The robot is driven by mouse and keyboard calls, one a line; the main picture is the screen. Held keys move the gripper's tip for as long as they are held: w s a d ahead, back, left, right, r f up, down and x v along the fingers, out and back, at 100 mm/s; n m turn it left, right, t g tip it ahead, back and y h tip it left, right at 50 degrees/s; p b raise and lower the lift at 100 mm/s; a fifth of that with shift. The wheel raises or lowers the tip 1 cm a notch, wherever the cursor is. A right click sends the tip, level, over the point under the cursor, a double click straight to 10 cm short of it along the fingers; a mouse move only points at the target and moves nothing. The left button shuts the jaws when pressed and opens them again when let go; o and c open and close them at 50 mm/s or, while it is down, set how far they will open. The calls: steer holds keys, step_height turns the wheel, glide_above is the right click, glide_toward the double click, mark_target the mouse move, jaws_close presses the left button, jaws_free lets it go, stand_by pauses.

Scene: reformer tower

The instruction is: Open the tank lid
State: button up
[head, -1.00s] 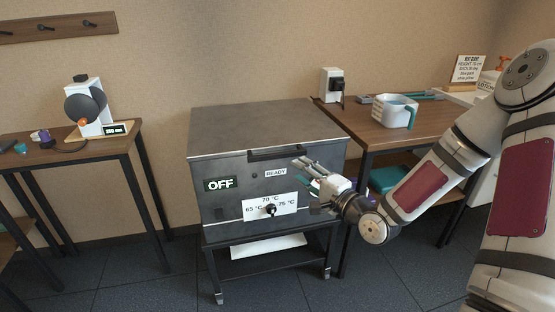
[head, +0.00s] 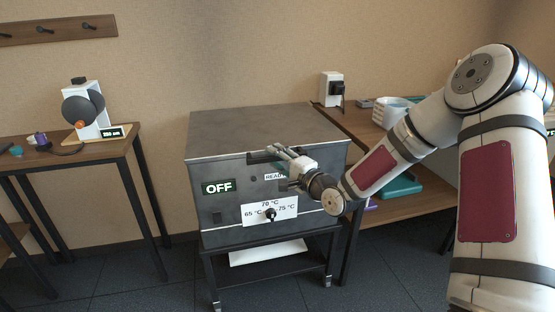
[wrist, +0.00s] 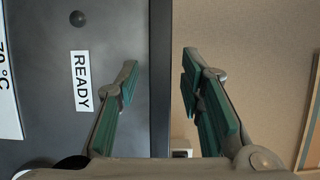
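The tank (head: 235,175) is a dark grey metal box on a wheeled frame. Its flat lid (head: 255,128) lies closed on top. A black handle (head: 262,157) runs along the lid's front edge, partly hidden behind my gripper (head: 274,151). In the wrist view my gripper (wrist: 160,75) is open, with green-padded fingers apart. A dark bar (wrist: 161,40), seemingly the handle, lies between the two fingers in that picture. I cannot tell whether either finger touches it. The tank's front with the READY label (wrist: 81,80) shows left of the bar.
The tank's front has an OFF display (head: 218,187) and a temperature knob (head: 270,214). A wooden table (head: 350,122) with a pale jug (head: 392,110) stands close on the right. Another table (head: 70,152) stands left, with a floor gap between. The space above the lid is clear.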

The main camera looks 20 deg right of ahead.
jaws_close()
